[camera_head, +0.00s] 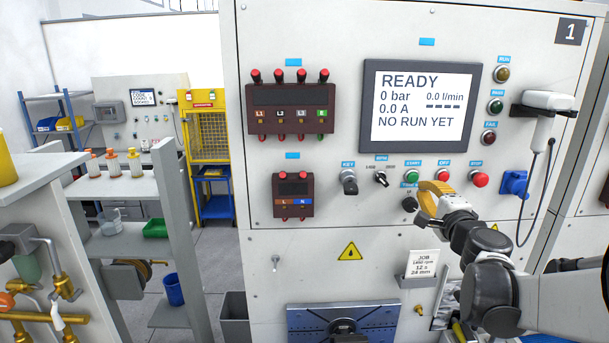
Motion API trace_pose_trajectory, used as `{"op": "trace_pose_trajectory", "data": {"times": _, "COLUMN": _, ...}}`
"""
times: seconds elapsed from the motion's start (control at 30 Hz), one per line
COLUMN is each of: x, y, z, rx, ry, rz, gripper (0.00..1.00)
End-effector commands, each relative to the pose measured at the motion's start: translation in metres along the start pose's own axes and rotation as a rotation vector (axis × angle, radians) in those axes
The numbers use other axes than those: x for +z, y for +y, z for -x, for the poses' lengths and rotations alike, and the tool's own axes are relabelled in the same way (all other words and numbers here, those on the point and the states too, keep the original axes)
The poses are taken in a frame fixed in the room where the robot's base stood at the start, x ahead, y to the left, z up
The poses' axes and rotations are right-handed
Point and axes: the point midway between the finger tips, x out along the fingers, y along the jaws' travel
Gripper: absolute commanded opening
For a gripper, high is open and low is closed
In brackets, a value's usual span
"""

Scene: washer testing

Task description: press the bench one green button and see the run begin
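Bench one is the white panel marked 1 (571,32). Its green button (412,176), labelled START, sits in a row below the screen and is uncovered. The screen (421,105) reads READY, 0 bar, 0.0 l/min and 0.0 A. The lamp labelled RUN (502,74) looks dull, unlit. My gripper (432,190), with yellow fingers, is in front of the panel, just below and right of the green button. It seems apart from the button, but depth is hard to judge. Its fingers overlap in this view, so their opening is unclear.
Right of the green button are a red button (443,175) and a red stop button (479,180). A key switch (349,182) and a selector knob (381,178) are to its left. A white handset (545,110) hangs at the right with a looping cable.

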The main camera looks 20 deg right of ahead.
Motion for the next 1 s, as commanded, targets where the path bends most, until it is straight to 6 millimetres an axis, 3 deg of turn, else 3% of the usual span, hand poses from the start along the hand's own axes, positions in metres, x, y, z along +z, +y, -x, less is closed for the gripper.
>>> {"op": "trace_pose_trajectory", "data": {"times": 0.23, "x": 0.0, "y": -0.001, "z": -0.033, "rx": 0.0, "ry": -0.001, "rz": 0.0, "gripper": 0.0}}
{"op": "trace_pose_trajectory", "data": {"times": 0.7, "x": 0.0, "y": 0.001, "z": -0.04, "rx": 0.0, "ry": 0.0, "rz": 0.0, "gripper": 0.0}}
{"op": "trace_pose_trajectory", "data": {"times": 1.0, "x": 0.0, "y": 0.0, "z": -0.057, "rx": 0.0, "ry": 0.0, "rz": 0.0, "gripper": 0.0}}
